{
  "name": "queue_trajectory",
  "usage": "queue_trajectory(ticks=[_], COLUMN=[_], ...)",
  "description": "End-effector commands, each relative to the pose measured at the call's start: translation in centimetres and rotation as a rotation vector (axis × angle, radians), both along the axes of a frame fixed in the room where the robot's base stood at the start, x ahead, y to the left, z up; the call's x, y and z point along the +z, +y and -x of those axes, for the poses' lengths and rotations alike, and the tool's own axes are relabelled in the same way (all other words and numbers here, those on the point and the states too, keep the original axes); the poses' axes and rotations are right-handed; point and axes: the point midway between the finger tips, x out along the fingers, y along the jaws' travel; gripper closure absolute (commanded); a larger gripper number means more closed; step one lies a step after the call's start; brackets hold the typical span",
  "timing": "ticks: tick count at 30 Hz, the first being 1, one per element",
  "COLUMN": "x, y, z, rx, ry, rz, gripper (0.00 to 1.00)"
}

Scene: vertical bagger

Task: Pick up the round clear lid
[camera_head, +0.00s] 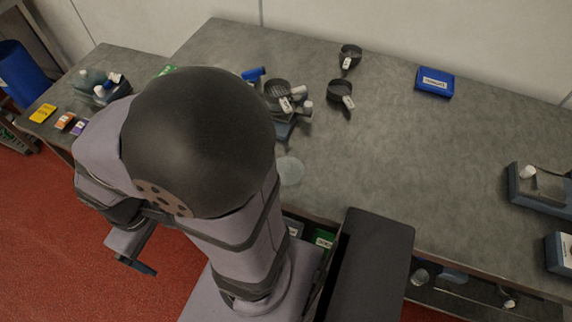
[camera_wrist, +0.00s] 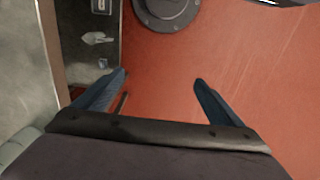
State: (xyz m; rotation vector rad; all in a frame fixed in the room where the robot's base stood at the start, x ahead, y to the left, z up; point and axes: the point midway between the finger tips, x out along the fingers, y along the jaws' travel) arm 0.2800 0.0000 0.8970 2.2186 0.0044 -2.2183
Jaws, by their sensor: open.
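In the head view a round, pale, see-through disc that looks like the clear lid (camera_head: 290,170) lies flat on the grey table, just right of my arm and near the table's front edge. My gripper (camera_head: 137,267) hangs at the lower left over the red floor, well apart from the disc. In the wrist view my gripper (camera_wrist: 160,90) is open, with its two dark blue fingers spread and nothing between them. The lid does not show in the wrist view.
Dark scoops (camera_head: 340,95) and a small scale-like device lie behind the disc. A blue box (camera_head: 435,81) sits at the back. Bottles (camera_head: 98,85) stand at the left. The table's middle right (camera_head: 420,150) is clear. A blue-grey tray (camera_head: 538,190) stands at the right.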

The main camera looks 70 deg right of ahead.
Motion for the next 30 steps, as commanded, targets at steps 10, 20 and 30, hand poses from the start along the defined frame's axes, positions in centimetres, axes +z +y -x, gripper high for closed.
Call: queue_trajectory(ticks=[10, 20, 30], x=[0.0, 0.0, 1.8], y=[0.0, 0.0, -4.6], z=[0.0, 0.0, 0.8], rx=[0.000, -0.002, -0.213], ry=[0.000, 0.000, 0.016], rz=[0.000, 0.000, -0.002], gripper=[0.09, 0.12, 0.12])
